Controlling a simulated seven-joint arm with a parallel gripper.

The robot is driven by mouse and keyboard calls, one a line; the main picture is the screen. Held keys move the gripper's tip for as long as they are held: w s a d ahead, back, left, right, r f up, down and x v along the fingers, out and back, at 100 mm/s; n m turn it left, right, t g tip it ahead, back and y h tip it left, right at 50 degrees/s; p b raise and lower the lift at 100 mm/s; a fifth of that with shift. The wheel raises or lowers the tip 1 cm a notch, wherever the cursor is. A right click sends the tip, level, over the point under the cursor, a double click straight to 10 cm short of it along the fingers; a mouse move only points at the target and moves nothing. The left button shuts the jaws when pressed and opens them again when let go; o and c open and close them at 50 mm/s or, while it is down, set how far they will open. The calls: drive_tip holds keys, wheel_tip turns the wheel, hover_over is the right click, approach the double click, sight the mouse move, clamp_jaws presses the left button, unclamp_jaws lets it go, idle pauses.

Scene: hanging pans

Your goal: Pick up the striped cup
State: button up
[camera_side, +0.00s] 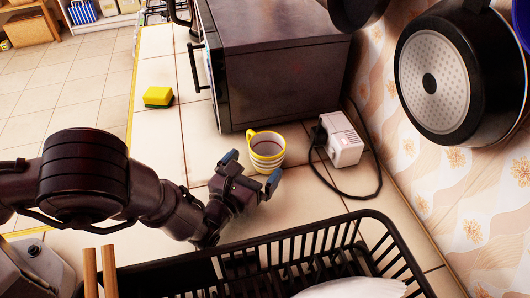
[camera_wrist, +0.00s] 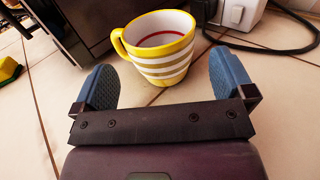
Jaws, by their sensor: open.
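The striped cup (camera_side: 266,151) stands upright on the tiled counter, in front of the dark oven. It is white with tan stripes, a yellow rim and a yellow handle on its left. It also shows in the wrist view (camera_wrist: 160,60), just beyond the fingertips and between their lines. My gripper (camera_side: 251,172) is open and empty, close to the cup on its near side. In the wrist view my gripper (camera_wrist: 164,80) has its two blue finger pads spread wide, one on each side of the cup's near part.
The oven (camera_side: 270,60) stands behind the cup. A white power outlet box (camera_side: 341,139) with a black cable lies to the right. A black dish rack (camera_side: 300,244) is at the front. A yellow sponge (camera_side: 158,96) lies left. Pans (camera_side: 460,75) hang at right.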

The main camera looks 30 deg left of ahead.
sight(267, 149)
drive_tip(key=w, duration=0.5)
drive_tip(key=shift+w, duration=0.1)
drive_tip(key=shift+c, duration=0.2)
drive_tip(key=c, duration=0.7)
drive_tip(key=shift+r, duration=0.1)
drive_tip(key=shift+c, duration=0.5)
drive_tip(key=shift+r, duration=0.1)
